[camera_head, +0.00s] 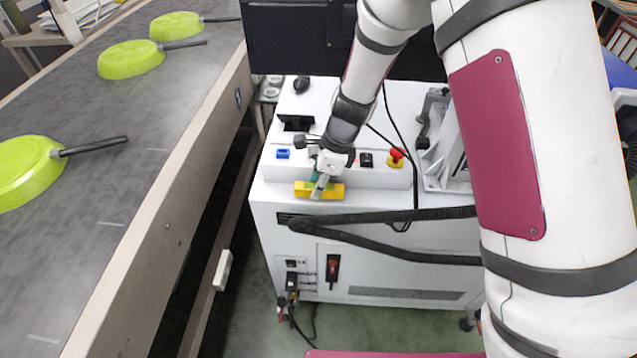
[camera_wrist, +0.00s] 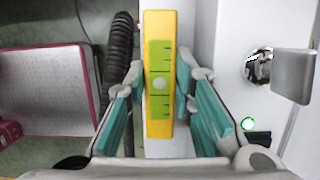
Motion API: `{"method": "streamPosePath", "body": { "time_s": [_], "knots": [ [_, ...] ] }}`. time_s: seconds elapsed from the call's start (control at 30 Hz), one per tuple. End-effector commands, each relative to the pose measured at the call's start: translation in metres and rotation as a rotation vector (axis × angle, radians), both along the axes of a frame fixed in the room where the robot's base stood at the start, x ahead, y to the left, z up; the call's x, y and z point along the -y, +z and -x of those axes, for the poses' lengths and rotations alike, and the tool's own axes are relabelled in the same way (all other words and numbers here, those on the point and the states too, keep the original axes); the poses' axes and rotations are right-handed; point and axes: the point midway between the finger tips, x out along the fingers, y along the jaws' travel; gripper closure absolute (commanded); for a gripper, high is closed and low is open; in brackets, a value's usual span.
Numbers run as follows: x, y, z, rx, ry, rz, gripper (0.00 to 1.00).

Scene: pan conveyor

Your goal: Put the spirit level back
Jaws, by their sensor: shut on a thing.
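The yellow spirit level (camera_head: 332,190) is at the front edge of the white cabinet top in the head view. In the wrist view the spirit level (camera_wrist: 160,22) runs lengthwise between the teal fingers, with a green scale and a round pale spot in its middle. My gripper (camera_head: 319,187) is shut on the level from above, near its middle. It also shows in the wrist view as my gripper (camera_wrist: 160,85), with a finger on each side of the level. I cannot tell whether the level touches the cabinet top.
The white cabinet (camera_head: 285,225) carries a red button (camera_head: 397,154) and a blue block (camera_head: 283,154). A black hose (camera_head: 400,252) crosses its front. On the left, a grey conveyor (camera_head: 100,190) holds green pans, one being the near pan (camera_head: 25,175).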

Motion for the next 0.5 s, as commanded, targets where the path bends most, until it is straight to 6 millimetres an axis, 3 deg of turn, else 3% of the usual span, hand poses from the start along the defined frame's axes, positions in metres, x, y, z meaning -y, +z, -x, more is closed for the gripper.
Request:
{"method": "streamPosePath", "body": {
  "time_s": [0.5],
  "knots": [
    [0.0002,-0.0101,-0.0001,0.000,-0.001,0.000,1.00]
  ]
}}
